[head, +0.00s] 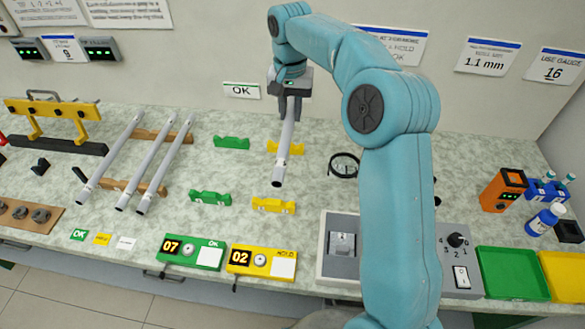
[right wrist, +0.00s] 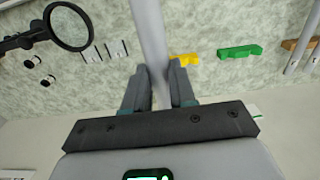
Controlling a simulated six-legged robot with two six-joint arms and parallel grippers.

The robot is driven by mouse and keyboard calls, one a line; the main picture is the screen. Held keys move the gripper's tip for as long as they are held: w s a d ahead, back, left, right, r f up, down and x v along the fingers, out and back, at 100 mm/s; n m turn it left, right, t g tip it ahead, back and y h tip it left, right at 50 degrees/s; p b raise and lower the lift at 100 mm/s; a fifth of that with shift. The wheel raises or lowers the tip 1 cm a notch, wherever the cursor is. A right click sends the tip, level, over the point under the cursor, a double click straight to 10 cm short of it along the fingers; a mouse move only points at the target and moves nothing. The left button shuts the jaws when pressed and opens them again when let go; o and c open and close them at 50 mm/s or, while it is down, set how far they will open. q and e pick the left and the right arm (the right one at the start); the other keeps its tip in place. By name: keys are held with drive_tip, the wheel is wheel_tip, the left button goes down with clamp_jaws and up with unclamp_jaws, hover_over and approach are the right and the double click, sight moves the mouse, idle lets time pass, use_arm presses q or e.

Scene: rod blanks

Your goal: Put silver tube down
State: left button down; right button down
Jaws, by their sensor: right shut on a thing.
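My right gripper (head: 289,103) is shut on a silver tube (head: 283,157) near its far end. The tube slants toward the front, its near end hanging between two yellow cradles, the back one (head: 297,149) and the front one (head: 273,205). The right wrist view shows the tube (right wrist: 149,35) between the fingers (right wrist: 159,88), with a yellow cradle (right wrist: 185,58) beside it; the tube looks raised above the bench. Three more silver tubes (head: 155,165) lie on a wooden rack (head: 152,188) at the left. My left gripper is out of view.
Two green cradles (head: 231,143) (head: 210,198) stand left of the yellow ones. A green counter box (head: 193,252) and yellow counter box (head: 262,261) line the front edge. A magnifier (head: 343,166) and grey gauge unit (head: 340,265) are to the right.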

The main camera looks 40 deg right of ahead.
wheel_tip(320, 180, down, 20)
drive_tip(key=shift+d+r, duration=0.1)
drive_tip(key=shift+r, duration=0.1)
drive_tip(key=c, duration=1.4)
unclamp_jaws()
drive_tip(key=shift+f, duration=0.25)
drive_tip(key=o, duration=0.5)
drive_tip(key=shift+r, duration=0.1)
